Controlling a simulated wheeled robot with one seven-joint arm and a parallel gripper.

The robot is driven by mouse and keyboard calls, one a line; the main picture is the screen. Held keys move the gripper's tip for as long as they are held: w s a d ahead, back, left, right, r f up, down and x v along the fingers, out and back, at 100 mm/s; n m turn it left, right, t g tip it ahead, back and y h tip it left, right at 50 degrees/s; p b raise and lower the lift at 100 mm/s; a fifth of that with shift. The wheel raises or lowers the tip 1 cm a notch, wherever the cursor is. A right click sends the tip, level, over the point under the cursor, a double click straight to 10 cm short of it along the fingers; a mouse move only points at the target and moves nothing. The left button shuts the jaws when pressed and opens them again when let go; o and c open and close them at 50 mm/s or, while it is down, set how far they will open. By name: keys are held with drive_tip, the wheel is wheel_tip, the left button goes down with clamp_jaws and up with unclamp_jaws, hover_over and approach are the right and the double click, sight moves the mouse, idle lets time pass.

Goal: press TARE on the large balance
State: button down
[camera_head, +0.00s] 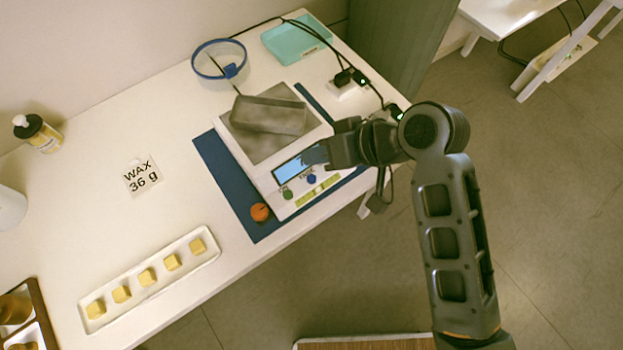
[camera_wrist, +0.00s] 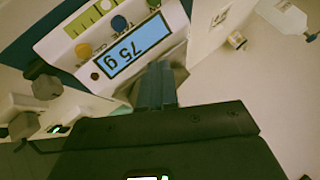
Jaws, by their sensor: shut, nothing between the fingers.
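The large balance (camera_head: 246,163) is white, with a grey block (camera_head: 268,114) on its pan. Its blue display (camera_head: 296,165) reads 75 g, upside down in the wrist view (camera_wrist: 138,50). The blue button (camera_head: 311,179) by the TARE lettering is uncovered; it also shows in the wrist view (camera_wrist: 119,23). A green button (camera_head: 287,194) is beside it. My gripper (camera_head: 312,155) is shut and empty, over the display's right end in the head view. In the wrist view its fingers (camera_wrist: 159,72) point towards the display. Whether they touch the balance, I cannot tell.
The balance stands on a blue mat (camera_head: 212,156), with an orange ball (camera_head: 260,212) at its front corner. A tray (camera_head: 94,323) of several yellow cubes lies left. A WAX 36 g card (camera_head: 142,176), a blue ring (camera_head: 197,51) and a teal tray (camera_head: 291,40) are on the table.

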sight(316, 179)
wheel_tip(316, 179, down, 3)
drive_tip(key=shift+f+b, duration=0.15)
drive_tip(key=shift+b, duration=0.9)
drive_tip(key=shift+f+b, duration=0.4)
drive_tip(key=shift+f, duration=0.6)
drive_tip(key=shift+f, duration=0.2)
drive_tip(key=shift+f, duration=0.2)
drive_tip(key=shift+f, duration=0.45)
idle(0.8)
drive_tip(key=shift+r, duration=0.1)
drive_tip(key=shift+r+p, duration=0.75)
drive_tip(key=shift+r, duration=0.1)
